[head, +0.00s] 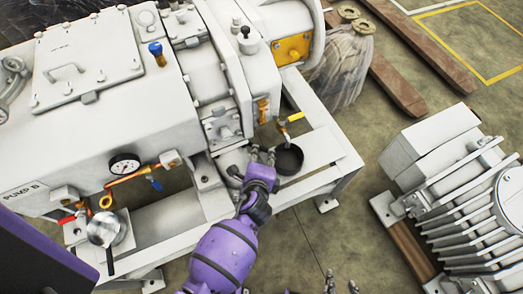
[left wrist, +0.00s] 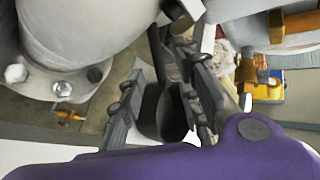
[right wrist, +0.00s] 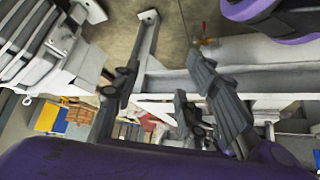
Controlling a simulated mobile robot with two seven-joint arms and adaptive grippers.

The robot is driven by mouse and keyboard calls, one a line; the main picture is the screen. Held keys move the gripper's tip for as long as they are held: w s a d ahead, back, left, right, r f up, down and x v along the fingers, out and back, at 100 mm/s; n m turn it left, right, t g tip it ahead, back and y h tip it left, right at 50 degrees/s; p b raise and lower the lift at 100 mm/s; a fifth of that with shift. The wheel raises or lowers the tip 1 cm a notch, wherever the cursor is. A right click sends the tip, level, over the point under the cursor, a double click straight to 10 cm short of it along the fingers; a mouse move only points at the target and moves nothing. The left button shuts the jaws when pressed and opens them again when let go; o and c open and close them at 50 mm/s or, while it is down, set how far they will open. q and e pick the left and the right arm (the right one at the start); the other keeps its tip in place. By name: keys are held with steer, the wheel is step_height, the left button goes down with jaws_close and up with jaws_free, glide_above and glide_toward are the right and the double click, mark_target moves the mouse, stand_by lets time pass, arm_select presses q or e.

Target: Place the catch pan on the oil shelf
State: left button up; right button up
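A dark round pan (head: 289,160), which looks like the catch pan, sits on the white frame's right-hand ledge (head: 322,150) below a yellow-handled valve (head: 294,117). A silver pan with a handle (head: 103,229) rests at the frame's left end. I cannot tell which surface is the oil shelf. My left gripper (head: 262,156) is just left of the dark pan. In the left wrist view its fingers (left wrist: 163,95) are apart, with a dark cup-like shape (left wrist: 160,115) between them; contact is unclear. My right gripper (head: 341,283) is open and empty near the bottom edge; its spread fingers (right wrist: 160,95) show in the right wrist view.
The large white pump (head: 100,110) with gauge (head: 124,164) and pipes fills the left and middle. A finned white machine (head: 470,200) stands at right.

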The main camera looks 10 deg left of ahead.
arm_select(q)
steer(key=v, duration=0.6)
steer(key=shift+s+p, duration=0.15)
steer(key=shift+p, duration=0.2)
steer(key=shift+r, duration=0.15)
steer(key=s+a+f+n+g, duration=0.1)
steer(key=s+a+n, duration=0.1)
steer(key=s, duration=0.3)
steer(key=s+a+f+n+g, duration=0.1)
steer(key=s+a+f+n, duration=0.1)
steer(key=s+a+n, duration=0.1)
steer(key=s+a+f+n, duration=0.2)
steer(key=s+n, duration=0.2)
steer(key=s, duration=0.3)
steer(key=shift+s+a+g+h, duration=0.1)
steer(key=shift+a+g+h, duration=0.1)
steer(key=shift+g+h, duration=0.2)
steer(key=s+a+r+n+g, duration=0.1)
steer(key=s+a+r+n, duration=0.1)
steer(key=s+a+n, duration=0.3)
steer(key=s+n, duration=0.4)
steer(key=s, duration=0.4)
steer(key=shift+a+n+h, duration=0.2)
steer(key=shift+n+h, duration=0.2)
steer(key=shift+r, duration=0.1)
